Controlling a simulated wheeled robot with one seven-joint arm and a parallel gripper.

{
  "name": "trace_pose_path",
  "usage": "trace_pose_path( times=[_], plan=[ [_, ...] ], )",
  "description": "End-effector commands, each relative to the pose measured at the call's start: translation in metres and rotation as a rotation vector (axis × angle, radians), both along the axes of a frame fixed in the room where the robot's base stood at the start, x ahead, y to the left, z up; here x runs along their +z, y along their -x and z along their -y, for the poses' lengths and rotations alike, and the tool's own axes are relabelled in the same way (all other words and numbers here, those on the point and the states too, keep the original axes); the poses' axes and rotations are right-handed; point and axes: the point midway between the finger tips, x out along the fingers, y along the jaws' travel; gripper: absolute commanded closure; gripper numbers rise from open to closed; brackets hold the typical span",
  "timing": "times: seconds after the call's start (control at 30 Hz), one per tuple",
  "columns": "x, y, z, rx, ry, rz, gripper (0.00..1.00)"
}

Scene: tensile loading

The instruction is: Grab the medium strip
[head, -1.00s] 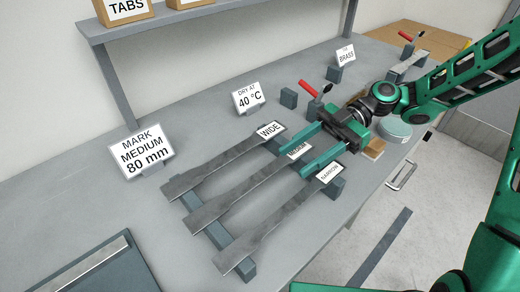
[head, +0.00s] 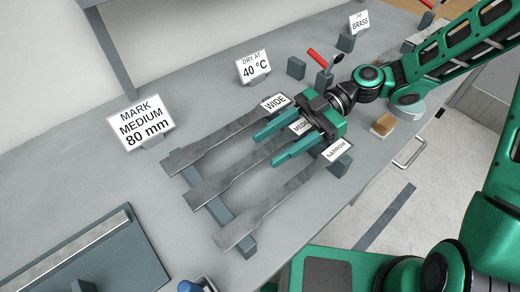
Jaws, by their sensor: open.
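Three grey metal strips lie side by side across dark support bars on the bench. The medium strip (head: 229,178) is the middle one, and its label reads partly as MEDIUM. The wide strip (head: 222,142) lies above it in the picture and the narrow strip (head: 267,205) below it. My gripper (head: 265,151) is open, with its two green fingers on either side of the medium strip near its labelled end. I cannot tell how far the fingers are above the strip. The gripper body hides part of that end.
A sign (head: 141,124) reads MARK MEDIUM 80 mm, and another sign (head: 253,66) reads DRY AT 40 °C. A dark tray (head: 80,262) is at the lower left. The bench's right edge is close to the narrow strip.

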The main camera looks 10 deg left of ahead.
Motion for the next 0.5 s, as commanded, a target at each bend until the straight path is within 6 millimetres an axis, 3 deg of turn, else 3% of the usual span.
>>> trace_pose_path(
  times=[0.17,0.43,0.5],
  plan=[
    [-0.0051,0.0105,-0.0134,0.0,0.0,-0.001,0.49],
    [-0.006,0.0113,-0.015,-0.002,0.0,0.0,0.49],
    [-0.006,0.0112,-0.0149,-0.002,0.0,0.0,0.66]
  ],
)
